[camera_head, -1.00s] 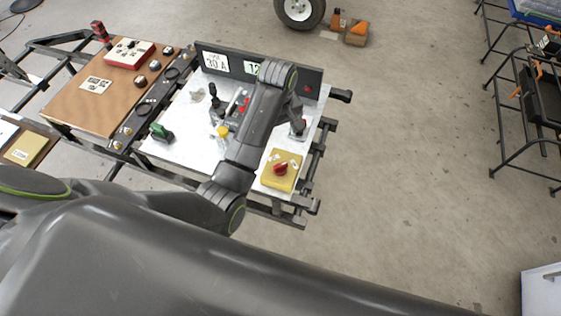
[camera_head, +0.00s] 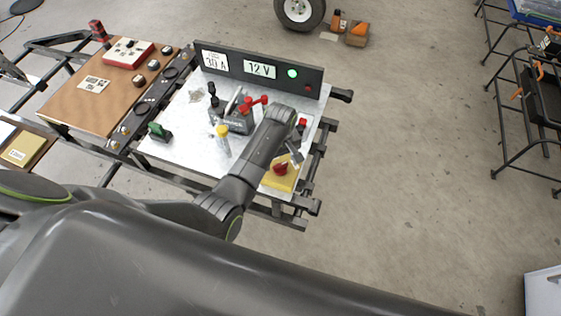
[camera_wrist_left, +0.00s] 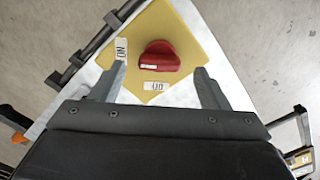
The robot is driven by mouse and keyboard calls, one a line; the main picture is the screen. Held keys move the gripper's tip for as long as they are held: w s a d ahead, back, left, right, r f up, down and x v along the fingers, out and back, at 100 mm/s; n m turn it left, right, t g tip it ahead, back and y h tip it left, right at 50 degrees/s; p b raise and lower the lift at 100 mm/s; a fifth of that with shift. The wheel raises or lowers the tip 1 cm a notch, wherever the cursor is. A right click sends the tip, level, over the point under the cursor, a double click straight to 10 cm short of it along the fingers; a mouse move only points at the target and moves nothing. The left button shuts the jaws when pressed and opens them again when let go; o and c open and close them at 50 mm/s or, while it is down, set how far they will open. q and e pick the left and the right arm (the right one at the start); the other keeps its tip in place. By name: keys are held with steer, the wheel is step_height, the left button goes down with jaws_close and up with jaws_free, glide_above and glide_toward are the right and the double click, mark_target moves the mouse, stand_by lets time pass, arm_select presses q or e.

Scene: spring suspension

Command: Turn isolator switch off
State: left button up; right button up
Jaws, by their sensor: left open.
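The isolator switch is a red rotary knob (camera_head: 281,169) on a yellow box (camera_head: 268,182) at the near right corner of the metal plate. In the left wrist view, the knob (camera_wrist_left: 160,57) is in the upper middle, with a small white label (camera_wrist_left: 121,48) to its left and another (camera_wrist_left: 155,86) below it. My left gripper (camera_head: 292,156) is over the box, close to the knob. In the wrist view its open fingers (camera_wrist_left: 160,72) lie to either side of the knob's near side, with nothing held. Contact cannot be told. My right gripper is not in view.
A dark panel (camera_head: 235,66) with a lit green lamp (camera_head: 292,73) stands along the plate's back. A grey block with red terminals (camera_head: 253,103), a yellow-capped post (camera_head: 223,137) and a green part (camera_head: 160,132) stand left of my arm.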

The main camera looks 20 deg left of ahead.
arm_select(q)
steer(key=shift+f, duration=1.1)
steer(key=shift+c, duration=0.4)
steer(key=c, duration=0.9)
